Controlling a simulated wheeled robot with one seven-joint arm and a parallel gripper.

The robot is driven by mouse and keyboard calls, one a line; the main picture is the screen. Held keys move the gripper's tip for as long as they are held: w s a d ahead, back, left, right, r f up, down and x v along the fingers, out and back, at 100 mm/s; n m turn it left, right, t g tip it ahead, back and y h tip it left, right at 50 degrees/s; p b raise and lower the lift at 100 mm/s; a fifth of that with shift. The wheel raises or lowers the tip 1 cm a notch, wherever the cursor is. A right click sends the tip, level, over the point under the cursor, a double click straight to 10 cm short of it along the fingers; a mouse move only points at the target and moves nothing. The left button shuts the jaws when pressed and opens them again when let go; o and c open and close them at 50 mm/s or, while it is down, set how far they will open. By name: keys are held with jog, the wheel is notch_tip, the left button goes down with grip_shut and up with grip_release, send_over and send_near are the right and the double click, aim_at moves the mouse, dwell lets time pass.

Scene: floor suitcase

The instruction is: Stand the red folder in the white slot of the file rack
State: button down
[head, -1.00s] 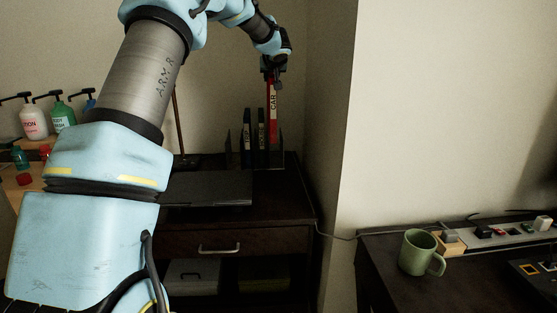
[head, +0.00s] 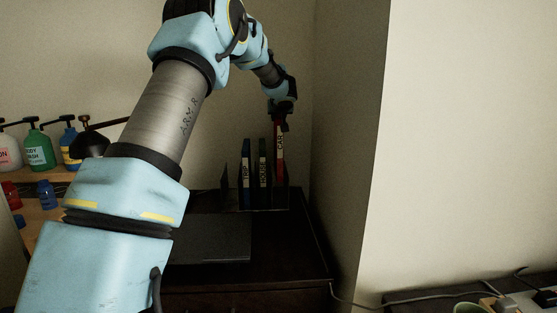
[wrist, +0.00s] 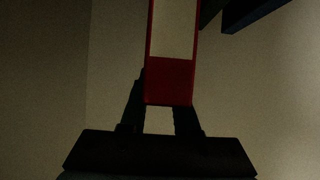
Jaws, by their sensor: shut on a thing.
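The red folder (head: 280,165) stands upright in the head view, at the right end of the row in the dark file rack (head: 262,209). It also shows in the wrist view (wrist: 170,82), with its pale label facing the camera. My gripper (head: 281,122) is shut on the folder's upper end, and the wrist view shows the two fingers (wrist: 160,112) at its end. The folder's lower end is within or just behind the rack's front. I cannot make out the slot's colour or whether the folder touches the bottom.
Two dark folders (head: 254,170) stand in the rack left of the red one. A flat dark laptop-like slab (head: 215,240) lies in front on the dark cabinet (head: 290,262). Pump bottles (head: 40,150) stand at the left. A wall corner rises close on the right.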

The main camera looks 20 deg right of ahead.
notch_tip(320, 180, down, 10)
jog(key=b, duration=0.5)
jog(key=shift+w+f, duration=0.15)
jog(key=shift+f, duration=0.2)
jog(key=c, duration=0.6)
grip_release()
jog(key=shift+c, duration=0.2)
